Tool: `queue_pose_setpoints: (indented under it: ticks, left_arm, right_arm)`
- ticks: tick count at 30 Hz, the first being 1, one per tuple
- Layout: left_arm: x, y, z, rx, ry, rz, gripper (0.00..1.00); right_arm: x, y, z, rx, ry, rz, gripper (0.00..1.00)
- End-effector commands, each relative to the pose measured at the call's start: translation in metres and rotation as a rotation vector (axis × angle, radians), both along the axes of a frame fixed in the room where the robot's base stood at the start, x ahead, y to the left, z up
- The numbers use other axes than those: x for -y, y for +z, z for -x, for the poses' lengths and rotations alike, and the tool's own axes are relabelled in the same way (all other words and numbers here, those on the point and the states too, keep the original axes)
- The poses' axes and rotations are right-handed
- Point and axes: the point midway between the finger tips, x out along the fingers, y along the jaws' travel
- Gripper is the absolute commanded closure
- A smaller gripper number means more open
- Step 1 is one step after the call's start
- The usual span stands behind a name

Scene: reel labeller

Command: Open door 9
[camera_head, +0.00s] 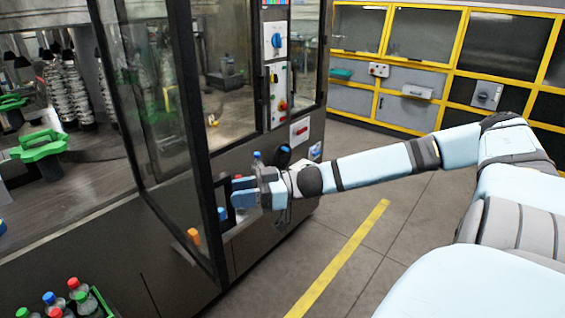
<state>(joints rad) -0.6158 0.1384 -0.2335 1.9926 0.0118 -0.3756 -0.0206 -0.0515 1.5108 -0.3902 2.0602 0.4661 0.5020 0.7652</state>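A tall glass door (153,120) with a dark frame stands swung out from the front of a dark machine cabinet (268,160). No number is readable on it, so I cannot tell whether it is door 9. My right gripper (236,192) reaches in from the right and is at the door's free edge, beside a dark upright handle (222,215). Its fingers point left toward the handle. I cannot tell whether they are closed around it or only beside it. My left gripper is not in view.
A control panel (277,85) with switches is on the cabinet. Bottles with coloured caps (72,300) stand at the lower left. Green parts (40,146) and stacked reels (75,90) are at the left. Yellow-framed cabinets (425,60) line the back. The floor (350,190) ahead is clear, with a yellow line.

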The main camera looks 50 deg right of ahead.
Motion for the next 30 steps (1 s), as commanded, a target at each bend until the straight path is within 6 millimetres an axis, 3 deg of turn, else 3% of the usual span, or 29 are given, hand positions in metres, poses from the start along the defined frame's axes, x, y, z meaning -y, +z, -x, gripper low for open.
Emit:
queue_pose_setpoints:
  ticks: [11,18,30]
  left_arm:
    - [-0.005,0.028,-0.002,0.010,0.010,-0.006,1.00]
    - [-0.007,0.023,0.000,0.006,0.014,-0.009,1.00]
    - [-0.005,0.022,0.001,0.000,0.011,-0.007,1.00]
  right_arm:
    - [0.050,0.006,0.037,-0.001,-0.002,0.007,0.66]
    - [0.082,0.001,0.061,0.003,-0.001,0.003,0.66]
    - [0.092,0.001,0.069,0.003,-0.001,0.000,0.66]
